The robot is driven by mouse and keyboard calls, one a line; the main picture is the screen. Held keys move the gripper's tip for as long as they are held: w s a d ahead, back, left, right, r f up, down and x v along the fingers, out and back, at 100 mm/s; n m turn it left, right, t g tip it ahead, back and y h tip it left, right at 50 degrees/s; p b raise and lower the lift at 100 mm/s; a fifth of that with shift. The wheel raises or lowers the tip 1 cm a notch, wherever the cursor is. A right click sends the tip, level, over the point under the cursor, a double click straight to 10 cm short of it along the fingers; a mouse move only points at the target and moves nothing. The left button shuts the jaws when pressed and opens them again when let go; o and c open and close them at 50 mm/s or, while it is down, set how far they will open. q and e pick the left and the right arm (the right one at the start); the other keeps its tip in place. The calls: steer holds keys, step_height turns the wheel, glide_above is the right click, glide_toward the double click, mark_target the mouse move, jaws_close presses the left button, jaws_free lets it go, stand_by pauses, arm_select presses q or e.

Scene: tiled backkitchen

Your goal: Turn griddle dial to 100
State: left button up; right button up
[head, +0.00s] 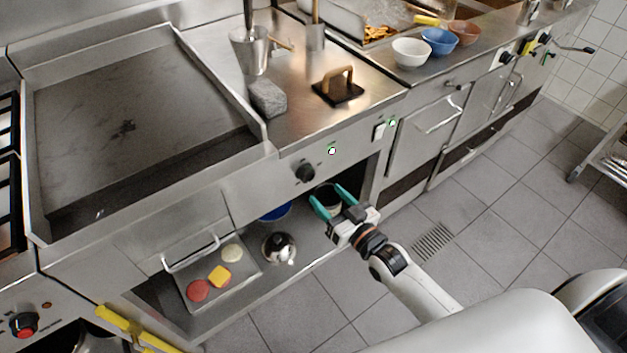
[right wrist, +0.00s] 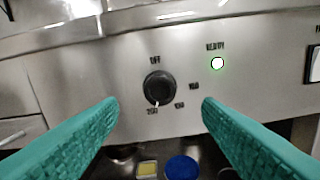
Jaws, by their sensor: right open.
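The griddle (head: 130,125) is a wide flat plate at the left. Its black round dial (head: 305,173) is on the steel front panel; it also shows in the right wrist view (right wrist: 159,86). OFF is printed above the dial, with numbers to the right and below. A small pale mark at its lower edge points down, near the bottom number, which is too small to read surely. My right gripper (head: 331,198) has teal fingers, open and empty. In the right wrist view its fingertips (right wrist: 160,103) are spread either side of the dial, apart from it. My left gripper is not in view.
A ready light (right wrist: 218,63) glows green right of the dial, and a white switch (right wrist: 315,64) is farther right. An open shelf below holds a food tray (head: 240,277), a metal dome (head: 279,248) and a blue container (head: 277,211). The tiled floor at right is mostly clear.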

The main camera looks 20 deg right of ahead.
mark_target(310, 177)
steer(key=x, duration=0.6)
steer(key=shift+w+a, duration=0.15)
steer(key=shift+w, duration=0.2)
steer(key=c, duration=1)
